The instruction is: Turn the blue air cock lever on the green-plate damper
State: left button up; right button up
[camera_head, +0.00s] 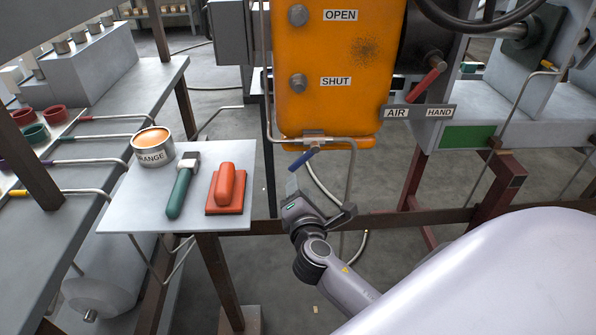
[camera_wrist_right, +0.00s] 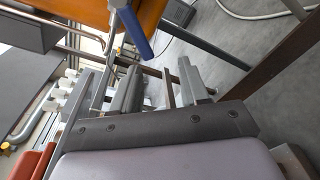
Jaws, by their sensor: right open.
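The blue lever (camera_head: 303,158) sits on the pipe fitting under the orange damper box (camera_head: 335,115). It slants down to the left. It also shows in the wrist view (camera_wrist_right: 135,32) near the top, above and beyond the fingers. My right gripper (camera_head: 319,198) is just below the lever, open and empty, apart from it. Its two fingers stand apart in the wrist view (camera_wrist_right: 160,82). A green plate (camera_head: 467,137) is on the grey housing to the right of the orange box. My left gripper is not in view.
A red lever (camera_head: 427,84) stands above the AIR and HAND labels (camera_head: 418,112). A grey pipe (camera_head: 352,175) drops close beside my right gripper. At left, a small shelf (camera_head: 130,218) holds an orange paint can (camera_head: 152,150), a green-handled brush (camera_head: 181,190) and a red tool (camera_head: 226,190).

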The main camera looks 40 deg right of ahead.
aim_at(299, 165)
jog(key=shift+w+d+r+n+h, duration=0.25)
jog(key=shift+w+r+n+h, duration=0.1)
jog(key=shift+r, duration=0.2)
jog(key=shift+w+d+r+n+h, duration=0.25)
jog(key=shift+r+h, duration=0.1)
jog(key=shift+r, duration=0.15)
jog(key=shift+w+d+r, duration=0.15)
jog(key=shift+w, duration=0.1)
jog(key=shift+b+x, duration=0.4)
jog(key=shift+x, duration=2.9)
jog(key=shift+r, duration=0.15)
jog(key=shift+t, duration=0.3)
grip_shut()
